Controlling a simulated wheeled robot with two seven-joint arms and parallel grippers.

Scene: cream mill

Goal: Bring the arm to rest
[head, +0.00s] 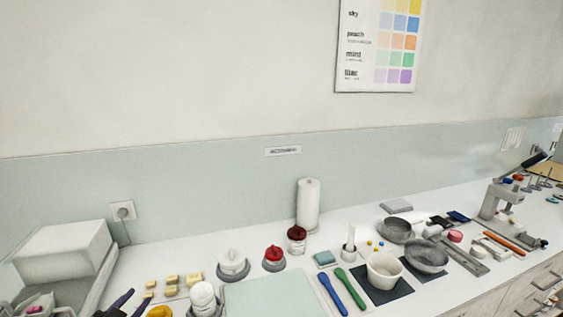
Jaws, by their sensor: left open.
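My left gripper (139,297) shows at the bottom edge of the head view, left of centre. Its two dark fingers stand apart, open, with nothing visible between them. Its tips are close in the picture to several small pale-yellow blocks (172,281) on the white counter; I cannot tell whether they touch anything. The rest of this arm is mostly cut off by the frame. My right gripper is not in view.
A white box-shaped machine (62,252) stands at the left. White-and-red lidded jars (233,264), a pale green mat (270,296), a paper roll (308,205), a white mortar (384,270) and grey bowls (427,256) crowd the counter. A grey stand (497,203) is at the right.

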